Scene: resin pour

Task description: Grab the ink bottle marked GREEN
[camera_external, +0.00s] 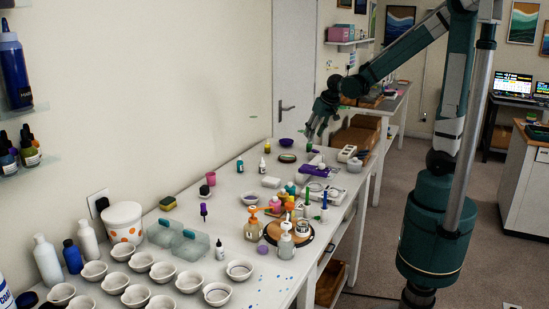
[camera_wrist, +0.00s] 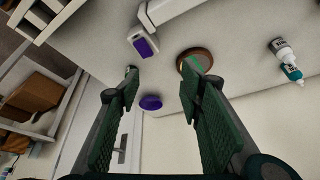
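My gripper (camera_external: 316,132) is above the far end of the long white table, pointing down. In the wrist view its two fingers (camera_wrist: 160,92) are spread apart with nothing held between them. No label reading GREEN is legible. A small green item (camera_external: 309,148) shows just below the gripper in the external view; I cannot tell if it is a bottle. A teal bottle (camera_external: 240,164) and a white dropper bottle (camera_external: 262,165) stand on the table left of the gripper. In the wrist view a teal-and-white bottle (camera_wrist: 291,72) shows at the right, beside a white bottle (camera_wrist: 283,50).
A purple bowl (camera_external: 286,143) and a round wooden coaster (camera_external: 287,157) are near the gripper; they also show in the wrist view as bowl (camera_wrist: 151,103) and coaster (camera_wrist: 197,60). Several dark ink bottles (camera_external: 29,150) stand on a wall shelf. Cups and pump bottles crowd the nearer table.

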